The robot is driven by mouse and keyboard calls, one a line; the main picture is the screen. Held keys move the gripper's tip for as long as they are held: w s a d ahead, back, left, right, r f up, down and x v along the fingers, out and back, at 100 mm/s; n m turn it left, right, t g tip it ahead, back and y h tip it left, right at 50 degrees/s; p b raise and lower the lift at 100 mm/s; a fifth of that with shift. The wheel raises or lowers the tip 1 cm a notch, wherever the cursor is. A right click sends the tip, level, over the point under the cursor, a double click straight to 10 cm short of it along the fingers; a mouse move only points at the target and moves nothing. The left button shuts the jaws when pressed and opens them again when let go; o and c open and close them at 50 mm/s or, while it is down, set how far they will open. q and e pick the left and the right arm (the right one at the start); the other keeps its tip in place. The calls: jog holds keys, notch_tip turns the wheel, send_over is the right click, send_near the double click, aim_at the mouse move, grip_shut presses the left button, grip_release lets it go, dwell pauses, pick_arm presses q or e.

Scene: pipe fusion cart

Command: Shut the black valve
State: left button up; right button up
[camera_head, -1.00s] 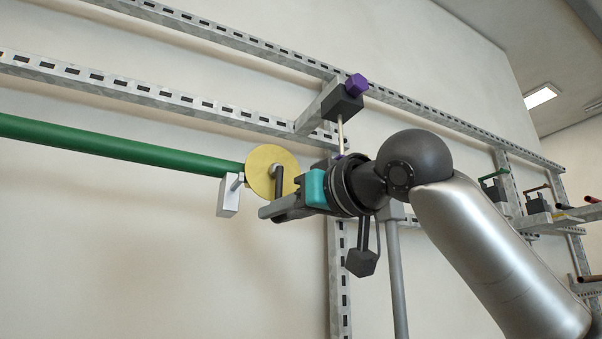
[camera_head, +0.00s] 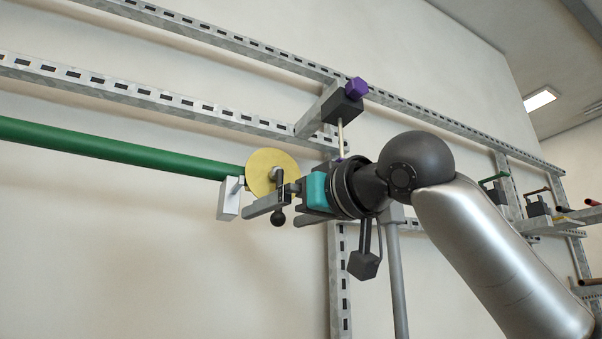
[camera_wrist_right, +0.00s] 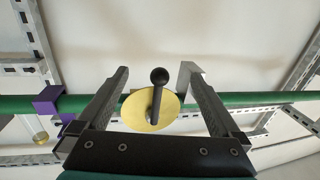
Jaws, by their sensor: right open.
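The black valve is a dark lever with a ball end (camera_head: 278,218), mounted on a yellow disc (camera_head: 262,165) at the right end of the green pipe. My right gripper (camera_head: 275,213) is at the lever with its jaws open. In the right wrist view, the lever (camera_wrist_right: 157,98) stands between the two spread fingers, with a gap on each side. The yellow disc (camera_wrist_right: 140,112) is behind it. In the head view, one finger crosses the lever just above its ball. My left gripper is not in view.
The green pipe (camera_head: 120,149) runs left along the wall, with a pale bracket (camera_head: 228,200) beside the disc. Slotted metal rails (camera_head: 170,98) frame the wall. A purple knob (camera_head: 356,88) is on a black block above my wrist. Lower left wall is clear.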

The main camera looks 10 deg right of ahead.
jog(key=v, duration=0.2)
jog(key=b+v, duration=0.1)
jog(key=v, duration=0.1)
jog(key=shift+s+a+b, duration=0.3)
jog(key=shift+a, duration=0.05)
jog(key=s+a+b+v, duration=0.1)
jog(key=b+v, duration=0.1)
jog(key=v, duration=0.7)
jog(key=shift+a, duration=0.15)
